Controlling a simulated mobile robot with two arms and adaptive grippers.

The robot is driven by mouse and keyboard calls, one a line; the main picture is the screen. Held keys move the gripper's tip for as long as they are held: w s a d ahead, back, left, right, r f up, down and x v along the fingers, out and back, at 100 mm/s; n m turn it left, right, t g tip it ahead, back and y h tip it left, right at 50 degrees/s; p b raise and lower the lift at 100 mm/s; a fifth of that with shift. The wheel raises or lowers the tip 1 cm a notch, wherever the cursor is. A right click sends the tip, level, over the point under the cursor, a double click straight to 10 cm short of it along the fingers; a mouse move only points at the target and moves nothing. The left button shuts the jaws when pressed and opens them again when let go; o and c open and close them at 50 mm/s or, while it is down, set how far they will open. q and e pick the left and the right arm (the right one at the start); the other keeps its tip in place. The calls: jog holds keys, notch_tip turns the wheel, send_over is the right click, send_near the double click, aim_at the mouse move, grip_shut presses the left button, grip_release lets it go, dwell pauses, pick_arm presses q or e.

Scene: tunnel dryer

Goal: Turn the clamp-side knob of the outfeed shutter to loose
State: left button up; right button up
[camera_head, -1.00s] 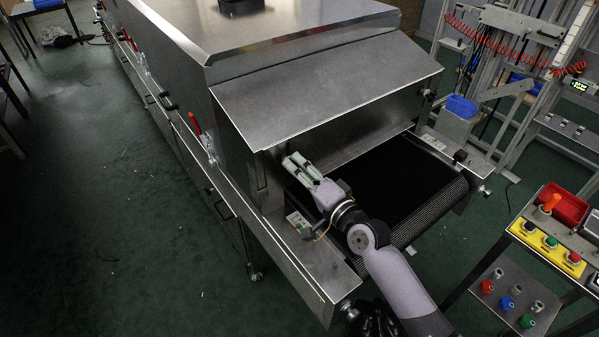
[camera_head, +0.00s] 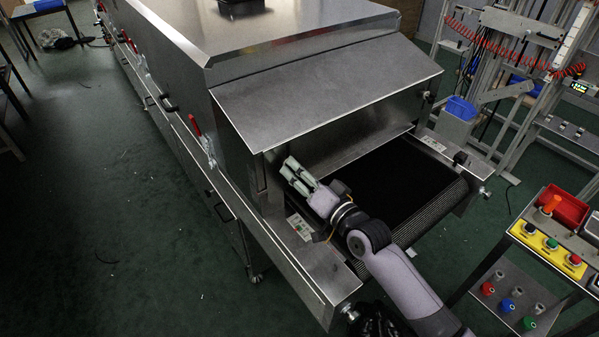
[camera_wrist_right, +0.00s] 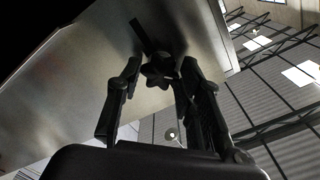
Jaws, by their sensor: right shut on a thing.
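The outfeed shutter (camera_head: 352,150) is a metal plate under the sloped hood at the dryer's outfeed end. My right gripper (camera_head: 297,175) is at the shutter's left side, the side with the red-handled clamps, above the left rail. It hides the knob there in the head view. In the right wrist view, a black star-shaped knob (camera_wrist_right: 158,70) sits on a metal sheet between the fingers of my right gripper (camera_wrist_right: 163,78), which is shut on it. Another dark knob (camera_head: 427,95) shows at the hood's right side. My left gripper is not in view.
A black conveyor belt (camera_head: 400,185) runs out below the hood, between metal side rails (camera_head: 318,268). A red clamp handle (camera_head: 195,125) stands on the dryer's left side. A control cart with a yellow button panel (camera_head: 549,243) is at right. The floor at left is mostly clear.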

jog(key=shift+f, duration=0.15)
jog(key=o, duration=1.2)
jog(key=shift+c, duration=0.2)
jog(key=shift+s, duration=0.1)
jog(key=v, duration=1.2)
